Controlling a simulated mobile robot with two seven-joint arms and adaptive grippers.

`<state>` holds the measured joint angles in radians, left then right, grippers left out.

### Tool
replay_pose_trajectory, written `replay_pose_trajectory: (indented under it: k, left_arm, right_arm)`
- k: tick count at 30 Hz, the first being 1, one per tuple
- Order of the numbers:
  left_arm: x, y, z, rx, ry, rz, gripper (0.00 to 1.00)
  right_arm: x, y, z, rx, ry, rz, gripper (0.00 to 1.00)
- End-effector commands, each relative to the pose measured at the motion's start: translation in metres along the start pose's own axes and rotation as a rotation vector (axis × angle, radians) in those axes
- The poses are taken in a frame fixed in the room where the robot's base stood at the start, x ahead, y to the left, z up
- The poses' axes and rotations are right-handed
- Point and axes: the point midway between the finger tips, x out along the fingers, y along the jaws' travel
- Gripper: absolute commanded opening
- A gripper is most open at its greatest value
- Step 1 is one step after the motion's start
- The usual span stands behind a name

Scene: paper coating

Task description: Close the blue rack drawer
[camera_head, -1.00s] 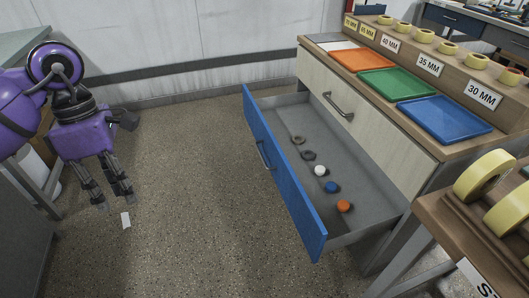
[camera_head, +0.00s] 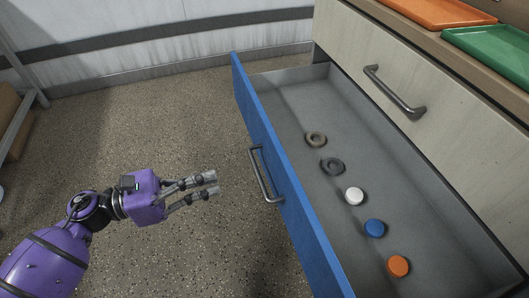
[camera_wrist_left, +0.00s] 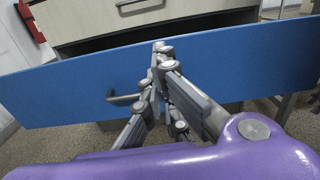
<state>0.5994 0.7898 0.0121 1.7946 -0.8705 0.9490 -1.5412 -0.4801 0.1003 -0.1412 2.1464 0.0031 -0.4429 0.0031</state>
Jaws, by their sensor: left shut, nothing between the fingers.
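The blue-fronted drawer (camera_head: 291,211) stands pulled open from the rack, with its grey tray showing. A metal bar handle (camera_head: 263,176) is on its front. In the left wrist view the blue front (camera_wrist_left: 235,68) spans the picture, with the handle (camera_wrist_left: 124,99) left of the fingers. My left gripper (camera_head: 214,184) is shut and empty, its fingers pointing at the drawer front near the handle. A gap shows between the fingertips and the front in the head view. My right gripper is not in view.
Inside the drawer lie two rings (camera_head: 315,139), (camera_head: 332,166) and white (camera_head: 354,195), blue (camera_head: 375,229) and orange (camera_head: 398,266) round pieces. A closed pale drawer (camera_head: 445,110) with a handle is above. Orange (camera_head: 440,12) and green (camera_head: 495,50) trays sit on top. Floor around my gripper is clear.

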Motion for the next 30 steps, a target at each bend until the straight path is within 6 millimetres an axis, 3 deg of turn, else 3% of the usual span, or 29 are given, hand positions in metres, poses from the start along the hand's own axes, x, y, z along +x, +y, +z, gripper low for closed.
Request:
replay_pose_trajectory:
  k: [7,21,30]
  left_arm:
    - [0.023,0.000,0.000,0.029,-0.001,-0.001,0.00]
    - [0.117,0.000,-0.001,0.027,0.001,-0.002,0.00]
    - [0.140,-0.001,-0.001,0.027,0.003,-0.002,0.00]
  right_arm:
    - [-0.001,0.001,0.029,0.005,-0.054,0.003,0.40]
    - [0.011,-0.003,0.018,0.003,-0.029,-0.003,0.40]
    - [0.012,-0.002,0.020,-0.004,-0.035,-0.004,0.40]
